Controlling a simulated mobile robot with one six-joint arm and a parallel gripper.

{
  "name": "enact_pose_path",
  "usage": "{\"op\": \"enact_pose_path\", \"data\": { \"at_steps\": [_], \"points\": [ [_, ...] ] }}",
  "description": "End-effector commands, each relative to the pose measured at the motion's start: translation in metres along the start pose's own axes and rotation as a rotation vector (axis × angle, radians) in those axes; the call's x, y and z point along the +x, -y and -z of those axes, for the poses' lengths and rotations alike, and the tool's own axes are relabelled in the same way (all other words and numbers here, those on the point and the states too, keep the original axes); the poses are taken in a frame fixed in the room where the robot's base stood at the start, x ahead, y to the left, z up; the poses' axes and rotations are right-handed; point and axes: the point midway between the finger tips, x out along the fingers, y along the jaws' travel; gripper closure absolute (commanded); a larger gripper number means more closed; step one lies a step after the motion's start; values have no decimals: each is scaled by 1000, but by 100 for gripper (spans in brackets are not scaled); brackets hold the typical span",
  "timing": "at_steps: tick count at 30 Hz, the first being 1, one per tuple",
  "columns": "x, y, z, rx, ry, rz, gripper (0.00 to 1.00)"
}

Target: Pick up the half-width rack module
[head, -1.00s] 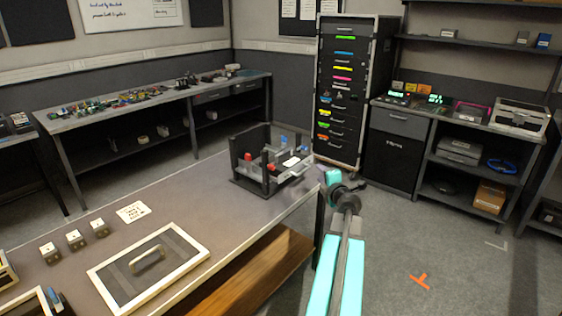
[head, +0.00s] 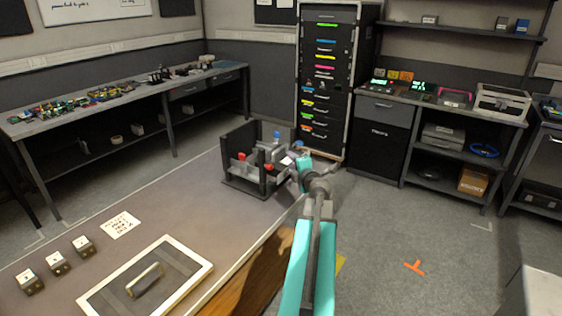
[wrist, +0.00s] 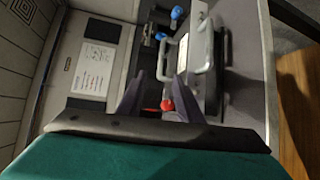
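A dark open-topped rack frame (head: 240,180) stands at the far end of the near bench, with red and blue knobs on it. In the wrist view, a dark module with a silver handle (wrist: 206,50) and a small white label sits under my gripper; it may be the half-width rack module, but its full width is hidden. A grey panel with a white label (wrist: 95,68) lies to its left. My gripper (wrist: 158,82) has its two fingers apart with no object visibly clamped, a red knob (wrist: 167,105) near the right finger. The head view shows my gripper (head: 302,165) at the frame's right side.
A framed panel with a handle (head: 145,280), a printed card (head: 121,225) and several small blocks (head: 57,263) lie on the near bench. A tall rack (head: 324,80) stands behind. Floor to the right is open, with an orange mark (head: 414,267).

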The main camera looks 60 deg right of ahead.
Motion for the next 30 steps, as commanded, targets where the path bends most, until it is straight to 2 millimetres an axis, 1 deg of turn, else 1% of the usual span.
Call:
{"op": "enact_pose_path", "data": {
  "at_steps": [6, 11, 30],
  "points": [
    [-1, 1, -6, 1, 7, 1, 67],
    [4, 1, -8, 2, 9, 1, 67],
    [62, 2, -11, 1, 11, 2, 67]
  ]
}}
